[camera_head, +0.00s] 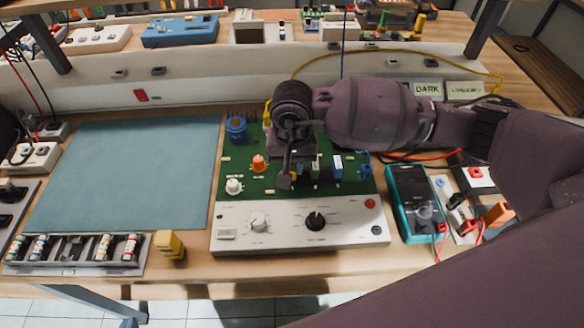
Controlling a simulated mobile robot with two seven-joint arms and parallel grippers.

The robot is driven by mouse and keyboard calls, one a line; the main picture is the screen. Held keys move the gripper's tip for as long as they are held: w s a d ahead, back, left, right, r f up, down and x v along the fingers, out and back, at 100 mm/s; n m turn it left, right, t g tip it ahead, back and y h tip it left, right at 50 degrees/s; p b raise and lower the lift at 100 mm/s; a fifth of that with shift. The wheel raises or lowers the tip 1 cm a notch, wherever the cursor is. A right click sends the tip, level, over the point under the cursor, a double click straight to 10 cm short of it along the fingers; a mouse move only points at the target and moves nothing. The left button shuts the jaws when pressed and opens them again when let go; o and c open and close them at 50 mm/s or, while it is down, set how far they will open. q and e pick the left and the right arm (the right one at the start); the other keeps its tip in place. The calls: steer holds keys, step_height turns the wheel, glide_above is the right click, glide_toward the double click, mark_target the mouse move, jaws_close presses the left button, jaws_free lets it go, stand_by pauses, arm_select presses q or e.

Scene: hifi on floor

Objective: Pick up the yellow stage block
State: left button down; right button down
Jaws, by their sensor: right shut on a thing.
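A yellow block (170,245) with a greyish face stands on the wooden table near the front edge, left of the green circuit board (262,187). Another small yellow piece (267,114) shows at the board's back, partly hidden by my right wrist. My right gripper (287,178) points down over the middle of the board, well to the right of the front yellow block and apart from it. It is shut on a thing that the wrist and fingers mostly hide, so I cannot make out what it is. My left gripper is not in view.
Blue, orange and white parts stand on the board, close to the gripper. A white control panel (290,228) with knobs lies in front. A teal meter (412,203) is on the right. A battery tray (75,254) is at front left. The blue-grey mat (125,170) is bare.

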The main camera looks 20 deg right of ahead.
mark_target(292, 165)
steer(key=shift+r, duration=0.15)
step_height(292, 165, up, 20)
steer(key=shift+p, duration=0.45)
steer(key=c, duration=1.7)
jaws_free()
jaws_close()
